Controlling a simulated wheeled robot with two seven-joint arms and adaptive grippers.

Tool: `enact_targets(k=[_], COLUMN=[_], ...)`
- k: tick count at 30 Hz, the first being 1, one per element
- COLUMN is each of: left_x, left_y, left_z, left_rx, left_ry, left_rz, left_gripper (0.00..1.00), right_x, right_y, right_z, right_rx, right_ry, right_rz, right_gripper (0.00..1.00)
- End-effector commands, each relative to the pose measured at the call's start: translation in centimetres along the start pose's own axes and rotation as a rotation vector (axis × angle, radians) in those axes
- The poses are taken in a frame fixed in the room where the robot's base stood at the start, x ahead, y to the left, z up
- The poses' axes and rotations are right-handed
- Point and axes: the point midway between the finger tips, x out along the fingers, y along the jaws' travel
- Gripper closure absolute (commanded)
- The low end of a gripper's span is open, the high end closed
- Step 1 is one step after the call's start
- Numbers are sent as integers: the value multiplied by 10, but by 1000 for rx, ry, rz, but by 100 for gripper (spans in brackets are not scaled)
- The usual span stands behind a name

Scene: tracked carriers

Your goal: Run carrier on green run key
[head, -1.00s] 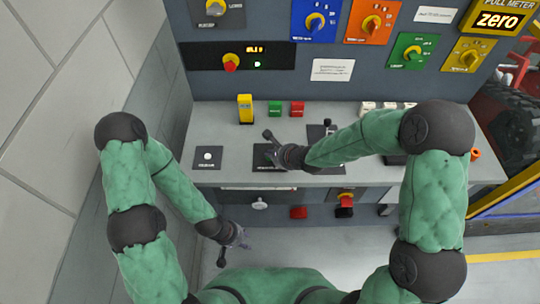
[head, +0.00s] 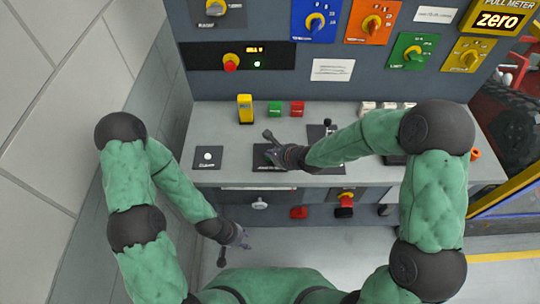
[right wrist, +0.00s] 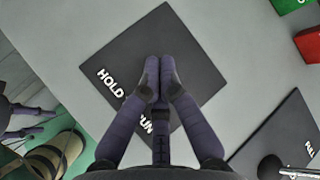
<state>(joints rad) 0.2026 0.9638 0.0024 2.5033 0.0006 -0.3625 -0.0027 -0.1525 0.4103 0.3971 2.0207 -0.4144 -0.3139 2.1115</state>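The right gripper (right wrist: 157,75) is over a dark square plate (right wrist: 125,48) whose white lettering partly reads HOLD and UN. Its fingertips are together, with nothing visible between them. In the head view the right gripper (head: 272,157) is low over this plate on the grey desk. The green run key is mostly hidden beneath the hand; whether it is touched or pressed cannot be told. The left gripper (head: 238,238) hangs in front of the desk, empty, its fingers slightly apart in the right wrist view (right wrist: 30,120). Part of a red machine with black wheels (head: 515,130), perhaps the carrier, shows at the right.
A green block (head: 275,108), red block (head: 297,108) and yellow block (head: 245,108) stand at the desk's back. A second dark plate (right wrist: 280,140) with a knobbed lever is beside the hand. Coloured dial panels fill the back wall. The pull meter (head: 498,20) reads zero.

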Motion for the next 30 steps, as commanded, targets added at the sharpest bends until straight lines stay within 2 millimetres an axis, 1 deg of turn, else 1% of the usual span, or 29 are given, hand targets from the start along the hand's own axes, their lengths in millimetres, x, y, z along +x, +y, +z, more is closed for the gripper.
enact_targets(k=[7, 18, 30], left_x=[-4, -21, -22], left_y=[1, 7, 8], left_z=[0, 1, 1], left_rx=[0, 0, 0], left_ry=[0, 0, 0], left_rz=[0, 0, 0], left_gripper=[60, 60, 60], right_x=[-2, -12, -13], right_y=[0, -9, -9], right_z=[1, 9, 9], right_rx=[1, 0, 0], right_ry=[1, 0, 0], right_rz=[4, 1, 0], right_gripper=[100, 100, 100])
